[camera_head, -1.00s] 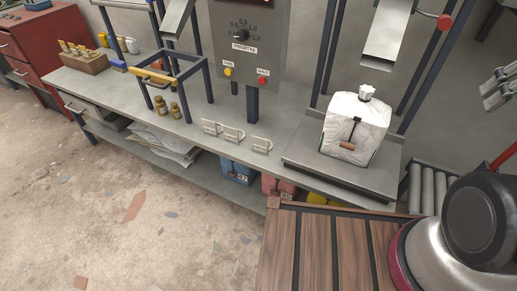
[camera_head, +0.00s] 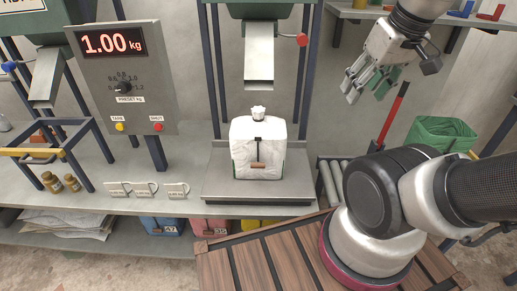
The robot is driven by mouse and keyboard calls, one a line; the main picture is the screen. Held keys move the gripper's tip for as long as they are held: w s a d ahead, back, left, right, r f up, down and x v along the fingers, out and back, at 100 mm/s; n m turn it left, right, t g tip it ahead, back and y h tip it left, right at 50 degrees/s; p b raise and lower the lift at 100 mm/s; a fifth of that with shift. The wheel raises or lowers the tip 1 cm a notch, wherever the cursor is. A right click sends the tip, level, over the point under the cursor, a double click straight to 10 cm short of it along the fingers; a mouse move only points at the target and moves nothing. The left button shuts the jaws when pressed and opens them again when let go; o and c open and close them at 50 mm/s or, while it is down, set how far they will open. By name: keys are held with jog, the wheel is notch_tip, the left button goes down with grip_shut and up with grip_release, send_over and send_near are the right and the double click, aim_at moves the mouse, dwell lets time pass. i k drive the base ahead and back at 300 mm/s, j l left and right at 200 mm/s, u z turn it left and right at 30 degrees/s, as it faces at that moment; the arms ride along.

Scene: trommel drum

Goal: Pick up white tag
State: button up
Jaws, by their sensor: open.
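Three white tags stand in a row near the front edge of the grey bench: a left tag (camera_head: 118,190), a middle tag (camera_head: 144,189) and a right tag (camera_head: 177,190). Each has dark print too small to read. My gripper (camera_head: 364,86) is raised at the upper right, open and empty, with its fingers pointing down and left. It is far above and to the right of the tags, touching nothing.
A white sack (camera_head: 257,150) stands upright on a scale platform (camera_head: 215,188), right of the tags, under a metal chute (camera_head: 259,60). A control box (camera_head: 118,75) reads 1.00 kg. Small brown jars (camera_head: 52,182) stand left. A green bin (camera_head: 440,135) is at right.

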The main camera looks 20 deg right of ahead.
aim_at(142, 190)
jog(key=i+j+u, duration=0.1)
jog(key=j+u, duration=0.3)
jog(key=i+j+u, duration=0.15)
jog(key=u, duration=0.2)
jog(key=i+j+u, duration=0.2)
jog(key=j+u, duration=0.2)
